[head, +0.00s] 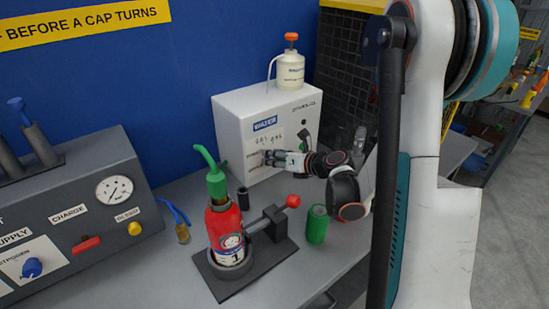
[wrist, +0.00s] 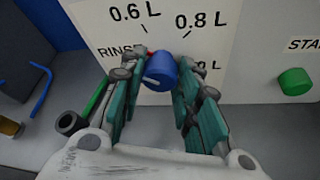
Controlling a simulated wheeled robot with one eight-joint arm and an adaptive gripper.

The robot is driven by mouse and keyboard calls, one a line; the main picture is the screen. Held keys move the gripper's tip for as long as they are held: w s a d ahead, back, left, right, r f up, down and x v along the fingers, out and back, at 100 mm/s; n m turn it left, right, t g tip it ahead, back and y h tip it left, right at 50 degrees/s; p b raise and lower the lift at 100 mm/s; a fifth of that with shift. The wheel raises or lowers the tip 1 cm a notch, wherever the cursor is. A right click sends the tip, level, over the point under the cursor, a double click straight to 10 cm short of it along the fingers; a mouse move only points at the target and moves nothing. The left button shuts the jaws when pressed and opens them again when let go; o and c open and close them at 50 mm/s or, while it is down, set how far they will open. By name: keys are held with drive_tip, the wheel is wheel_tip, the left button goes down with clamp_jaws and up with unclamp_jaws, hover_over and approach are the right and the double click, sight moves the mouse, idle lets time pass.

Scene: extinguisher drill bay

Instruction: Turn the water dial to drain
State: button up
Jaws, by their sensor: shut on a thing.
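The white water box (head: 238,122) stands at the back of the bench, with a blue WATER label on its front. Its blue water dial (wrist: 160,71) shows in the wrist view, between my fingers. My gripper (head: 268,157) reaches the box front from the right and is shut on the dial; it also shows in the wrist view (wrist: 164,78). A short white mark shows on the dial. Marks 0.6 L, 0.8 L and a partly covered RINSE show around it. I see no drain mark; my fingers cover the lower part of the dial face.
A green START button (wrist: 294,82) sits right of the dial. A red extinguisher (head: 226,226) with a green funnel (head: 216,183) stands in a black clamp left of my arm. A green can (head: 317,225) stands close below my arm. A white bottle (head: 290,69) is on the box.

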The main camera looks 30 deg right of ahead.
drive_tip(key=shift+a+n+t+h+b, duration=0.2)
drive_tip(key=shift+n+h+b, duration=0.45)
drive_tip(key=shift+n+h, duration=0.65)
drive_tip(key=shift+a+n+t+h+b, duration=0.15)
drive_tip(key=shift+n+h+b, duration=0.65)
drive_tip(key=shift+n, duration=0.9)
drive_tip(key=shift+d, duration=0.1)
drive_tip(key=o, duration=1.1)
drive_tip(key=v, duration=1.2)
drive_tip(key=shift+f, duration=0.1)
